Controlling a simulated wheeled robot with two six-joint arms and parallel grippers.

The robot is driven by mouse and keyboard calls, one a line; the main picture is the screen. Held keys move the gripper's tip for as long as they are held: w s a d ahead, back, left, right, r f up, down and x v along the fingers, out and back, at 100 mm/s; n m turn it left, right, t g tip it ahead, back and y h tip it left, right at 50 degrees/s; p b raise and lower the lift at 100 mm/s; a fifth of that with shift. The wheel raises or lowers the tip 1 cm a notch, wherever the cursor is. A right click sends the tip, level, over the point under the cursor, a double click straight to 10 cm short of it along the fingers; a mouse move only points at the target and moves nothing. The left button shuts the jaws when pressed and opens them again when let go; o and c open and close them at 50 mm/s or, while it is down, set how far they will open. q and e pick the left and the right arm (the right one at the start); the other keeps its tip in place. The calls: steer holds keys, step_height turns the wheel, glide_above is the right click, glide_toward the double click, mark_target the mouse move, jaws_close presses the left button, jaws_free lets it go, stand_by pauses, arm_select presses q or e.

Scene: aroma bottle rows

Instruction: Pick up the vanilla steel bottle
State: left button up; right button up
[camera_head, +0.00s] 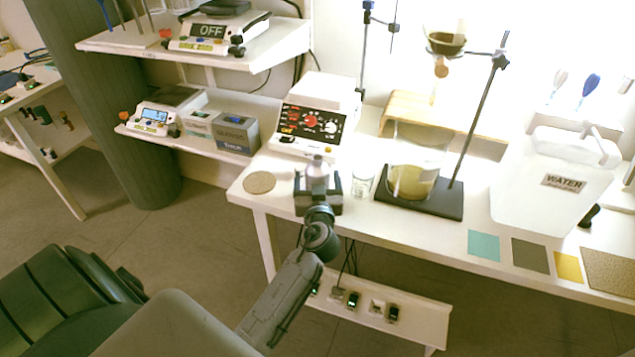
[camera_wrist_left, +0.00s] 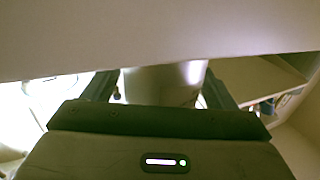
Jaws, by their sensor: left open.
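A steel-grey bottle (camera_head: 317,172) with a rounded top stands upright near the front edge of the white bench, in the head view. Its label cannot be read. My left gripper (camera_head: 318,184) is open, with a finger on each side of the bottle. In the left wrist view a shiny pale cylinder, which looks like this bottle (camera_wrist_left: 165,82), sits between the dark fingers of the left gripper (camera_wrist_left: 158,92). Its upper part is hidden there by a broad pale surface. Whether the fingers touch it cannot be told. My right gripper is out of view.
A cork disc (camera_head: 259,182) lies left of the gripper. A white jar (camera_head: 362,186) stands close to its right. A dial instrument (camera_head: 315,118) stands behind. A black stand base (camera_head: 440,203) with a beaker (camera_head: 415,170) and a white water container (camera_head: 550,190) are farther right.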

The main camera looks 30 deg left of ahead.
arm_select(q)
steer(key=shift+c, duration=0.2)
steer(key=c, duration=1.2)
steer(key=shift+r, duration=0.15)
